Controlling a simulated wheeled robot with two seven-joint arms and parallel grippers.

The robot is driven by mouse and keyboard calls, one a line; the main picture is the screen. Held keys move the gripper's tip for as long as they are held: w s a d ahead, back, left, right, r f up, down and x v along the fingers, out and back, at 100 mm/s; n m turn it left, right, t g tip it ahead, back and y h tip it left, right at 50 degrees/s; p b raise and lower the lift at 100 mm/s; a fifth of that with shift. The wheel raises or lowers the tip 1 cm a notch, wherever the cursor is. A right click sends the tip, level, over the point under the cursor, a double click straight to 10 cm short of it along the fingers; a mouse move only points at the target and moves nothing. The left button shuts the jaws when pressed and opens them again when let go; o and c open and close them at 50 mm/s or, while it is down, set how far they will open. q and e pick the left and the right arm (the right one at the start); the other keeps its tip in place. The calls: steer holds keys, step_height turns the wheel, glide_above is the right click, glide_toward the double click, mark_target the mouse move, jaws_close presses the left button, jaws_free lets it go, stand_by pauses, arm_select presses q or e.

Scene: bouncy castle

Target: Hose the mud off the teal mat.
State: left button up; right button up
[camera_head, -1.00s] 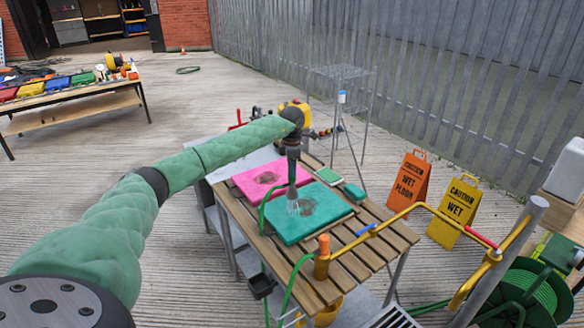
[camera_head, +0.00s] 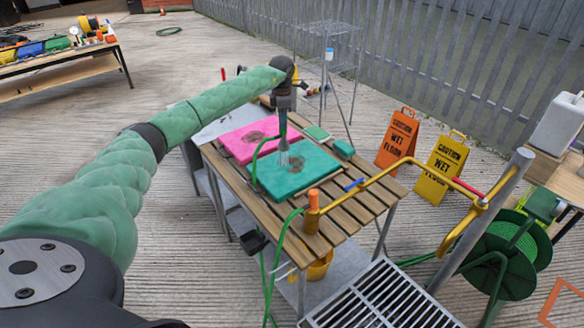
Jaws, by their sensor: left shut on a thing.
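The teal mat (camera_head: 308,178) lies flat on a slatted wooden table (camera_head: 228,182), with a brown mud patch (camera_head: 297,163) near its middle. My left gripper (camera_head: 284,122) points down over the mat, shut on the end of the green hose (camera_head: 256,160). The nozzle is mostly hidden by the gripper. A pale, spray-like streak (camera_head: 284,157) shows below it, at the left edge of the mud. The hose loops down over the mat's left side. My right gripper is out of view.
A pink mat (camera_head: 238,146) with its own mud patch lies behind the teal one. Yellow pipework with an orange handle (camera_head: 313,200) crosses the table's front right. Two wet-floor signs (camera_head: 398,138), a hose reel (camera_head: 500,255) and a metal grate (camera_head: 380,300) stand right and front.

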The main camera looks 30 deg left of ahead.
arm_select(q)
steer(key=w, duration=0.1)
steer(key=w+b, duration=0.1)
steer(key=w, duration=0.1)
steer(key=shift+w+a+r, duration=0.1)
steer(key=shift+a, duration=0.15)
steer(key=shift+d, duration=0.1)
stand_by(1.2)
steer(key=shift+w+d, duration=0.15)
steer(key=shift+d, duration=0.75)
steer(key=shift+w+d, duration=0.2)
steer(key=shift+d, duration=0.75)
steer(key=shift+w+d, duration=0.15)
steer(key=shift+d, duration=0.75)
steer(key=shift+w+a+b, duration=0.1)
steer(key=shift+b, duration=0.25)
steer(key=shift+w+a+b, duration=1.25)
steer(key=shift+w+a, duration=0.45)
steer(key=shift+w, duration=0.3)
steer(key=shift+s, duration=0.1)
